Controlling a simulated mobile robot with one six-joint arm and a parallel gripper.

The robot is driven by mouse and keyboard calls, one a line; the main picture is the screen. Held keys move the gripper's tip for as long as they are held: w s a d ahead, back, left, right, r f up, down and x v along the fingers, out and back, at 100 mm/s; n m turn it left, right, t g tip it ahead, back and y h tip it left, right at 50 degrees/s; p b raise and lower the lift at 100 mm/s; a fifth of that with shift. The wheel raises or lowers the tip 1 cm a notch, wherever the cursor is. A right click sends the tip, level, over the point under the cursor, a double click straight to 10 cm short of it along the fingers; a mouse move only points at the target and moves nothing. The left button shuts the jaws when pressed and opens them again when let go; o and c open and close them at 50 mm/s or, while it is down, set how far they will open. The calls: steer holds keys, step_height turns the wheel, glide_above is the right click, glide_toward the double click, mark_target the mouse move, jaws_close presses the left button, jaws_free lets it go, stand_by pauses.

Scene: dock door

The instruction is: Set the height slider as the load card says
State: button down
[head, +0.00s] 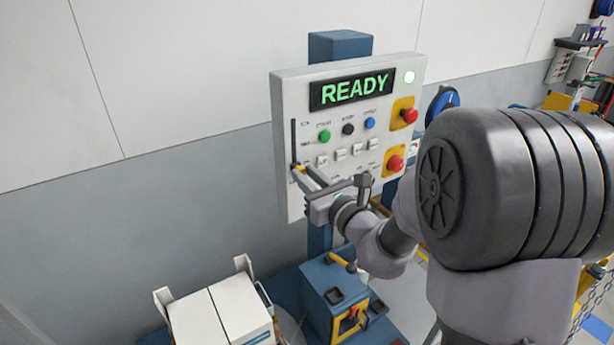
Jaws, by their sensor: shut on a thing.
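The height slider (293,138) shows as a dark vertical slot at the left edge of the white control panel (348,192). My gripper (302,174) is at the lower end of this slot and is shut on the slider's knob, which its fingers mostly hide. The upper part of the slot is bare. The marks beside the slot are too small to read. I cannot make out a load card in this view.
The panel's display (352,89) reads READY in green, with a lit white lamp (409,77) beside it. Coloured buttons, small switches and two red mushroom buttons (409,115) sit close right of the slider. A blue box (330,290) and white cartons (222,312) stand below.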

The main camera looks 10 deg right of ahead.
mark_target(294, 146)
step_height(294, 146, up, 5)
steer(key=p, duration=0.3)
steer(key=shift+r+p, duration=0.15)
steer(key=shift+p, duration=0.25)
steer(key=shift+f, duration=0.2)
steer(key=c, duration=1.2)
jaws_free()
steer(key=shift+c, duration=0.2)
steer(key=b+v, duration=1.1)
steer(key=v, duration=0.6)
steer(key=shift+s+b, duration=0.2)
steer(key=shift+b, duration=0.1)
